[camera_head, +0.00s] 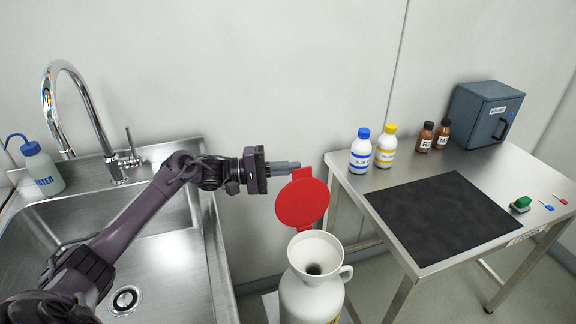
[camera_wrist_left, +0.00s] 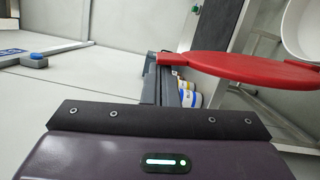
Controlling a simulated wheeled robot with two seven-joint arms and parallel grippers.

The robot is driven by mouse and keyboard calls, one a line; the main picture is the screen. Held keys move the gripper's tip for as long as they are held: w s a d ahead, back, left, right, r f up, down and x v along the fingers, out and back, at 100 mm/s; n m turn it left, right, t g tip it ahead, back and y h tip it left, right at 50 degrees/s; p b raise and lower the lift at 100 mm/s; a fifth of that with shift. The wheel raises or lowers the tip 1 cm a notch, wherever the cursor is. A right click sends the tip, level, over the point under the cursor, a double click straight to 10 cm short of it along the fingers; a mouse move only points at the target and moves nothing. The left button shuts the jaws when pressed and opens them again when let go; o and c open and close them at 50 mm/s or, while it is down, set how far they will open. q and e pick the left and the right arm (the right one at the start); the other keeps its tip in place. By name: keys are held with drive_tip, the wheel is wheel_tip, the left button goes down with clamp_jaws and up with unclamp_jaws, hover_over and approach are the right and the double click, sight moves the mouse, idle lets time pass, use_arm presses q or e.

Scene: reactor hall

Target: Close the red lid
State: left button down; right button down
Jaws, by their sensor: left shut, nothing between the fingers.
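The red lid (camera_head: 302,203) is a round disc standing open and roughly upright on its hinge at the back of the white container (camera_head: 313,296). The container's wide funnel mouth is uncovered. My left gripper (camera_head: 296,165) is shut and empty. Its fingertips are near the top of the lid, by the red tab; I cannot tell whether they touch it. In the left wrist view, the lid (camera_wrist_left: 245,67) shows nearly edge-on at the right, with the white container rim (camera_wrist_left: 302,30) beyond it. My right gripper is not in view.
A steel sink (camera_head: 165,254) with a tall tap (camera_head: 80,97) lies at the left, under my left arm. A steel table (camera_head: 480,165) at the right carries bottles, a black mat (camera_head: 443,216) and a blue-grey box (camera_head: 484,115). The wall is close behind.

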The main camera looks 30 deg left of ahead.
use_arm(q)
drive_tip(key=s+d+f+m+y+p, duration=0.1)
drive_tip(key=s+d+f+m+p, duration=0.2)
drive_tip(key=s+d+m+p, duration=0.2)
drive_tip(key=s+d+f+m+y+p, duration=0.2)
drive_tip(key=s+d+m+p, duration=0.4)
drive_tip(key=d+p, duration=0.3)
drive_tip(key=shift+s+f+p, duration=0.45)
drive_tip(key=shift+s+p, duration=0.25)
drive_tip(key=shift+s, duration=0.1)
drive_tip(key=shift+d, duration=0.1)
wheel_tip(320, 180, up, 20)
drive_tip(key=b, duration=0.1)
idle(0.3)
